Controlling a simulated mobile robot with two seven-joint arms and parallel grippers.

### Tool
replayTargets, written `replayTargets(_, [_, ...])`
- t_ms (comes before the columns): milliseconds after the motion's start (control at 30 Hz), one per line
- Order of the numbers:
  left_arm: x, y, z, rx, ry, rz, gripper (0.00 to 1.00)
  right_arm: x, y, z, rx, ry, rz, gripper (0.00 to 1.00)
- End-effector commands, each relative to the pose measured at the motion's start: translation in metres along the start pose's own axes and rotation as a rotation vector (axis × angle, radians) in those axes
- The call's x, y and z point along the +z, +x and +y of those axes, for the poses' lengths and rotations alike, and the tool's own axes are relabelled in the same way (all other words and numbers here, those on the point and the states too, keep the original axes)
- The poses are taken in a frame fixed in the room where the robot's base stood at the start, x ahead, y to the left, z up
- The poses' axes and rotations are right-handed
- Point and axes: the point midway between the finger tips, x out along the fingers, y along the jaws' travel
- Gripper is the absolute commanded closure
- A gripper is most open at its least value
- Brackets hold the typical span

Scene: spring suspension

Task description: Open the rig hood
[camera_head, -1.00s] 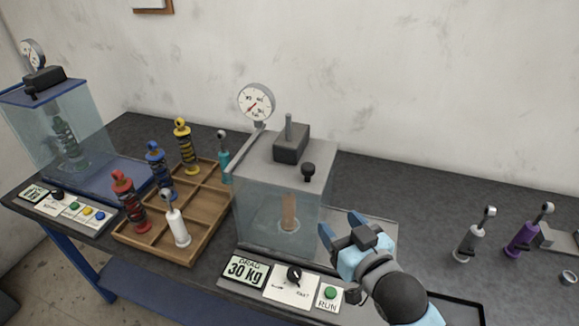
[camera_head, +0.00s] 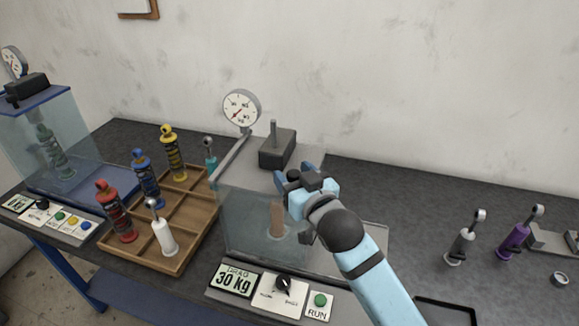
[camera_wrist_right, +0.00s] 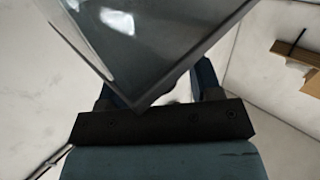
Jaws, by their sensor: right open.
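The grey test rig stands mid-table with its clear box-shaped hood (camera_head: 245,225) down around a brown rod (camera_head: 278,218). A grey top with a dark block (camera_head: 277,149) is above the hood. My right gripper (camera_head: 298,178) is open at the hood's upper right front, covering the spot where a small black knob sat. In the right wrist view, a dark-edged glassy panel corner (camera_wrist_right: 150,60) lies in front of the open fingers (camera_wrist_right: 160,85). I cannot tell whether they touch it. My left gripper is not in view.
A dial gauge (camera_head: 241,108) rises behind the rig. A wooden tray (camera_head: 188,222) of colored shock absorbers is to its left, and a blue rig (camera_head: 60,150) beyond. A control panel (camera_head: 275,290) lies in front. Grey (camera_head: 462,240) and purple (camera_head: 517,238) dampers stand right.

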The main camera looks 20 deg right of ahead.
Motion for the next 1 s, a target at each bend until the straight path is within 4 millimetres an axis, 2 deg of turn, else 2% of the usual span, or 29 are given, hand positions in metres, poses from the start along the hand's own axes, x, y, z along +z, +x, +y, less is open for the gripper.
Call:
replayTargets(200, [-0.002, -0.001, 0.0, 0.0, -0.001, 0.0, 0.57, 0.0, 0.019, 0.0, 0.0, 0.0, 0.0, 0.42])
replayTargets(500, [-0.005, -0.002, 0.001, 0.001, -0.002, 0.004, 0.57, 0.0, 0.021, 0.0, 0.0, 0.001, 0.0, 0.42])
replayTargets(567, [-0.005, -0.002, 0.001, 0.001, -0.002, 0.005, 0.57, 0.0, 0.021, 0.0, 0.0, 0.001, 0.0, 0.53])
replayTargets(767, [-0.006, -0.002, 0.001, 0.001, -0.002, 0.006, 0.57, 0.0, 0.021, 0.0, 0.0, 0.0, 0.0, 0.99])
replayTargets(1000, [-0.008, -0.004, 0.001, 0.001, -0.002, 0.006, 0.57, 0.0, 0.016, 0.005, 0.001, 0.0, -0.002, 1.0])
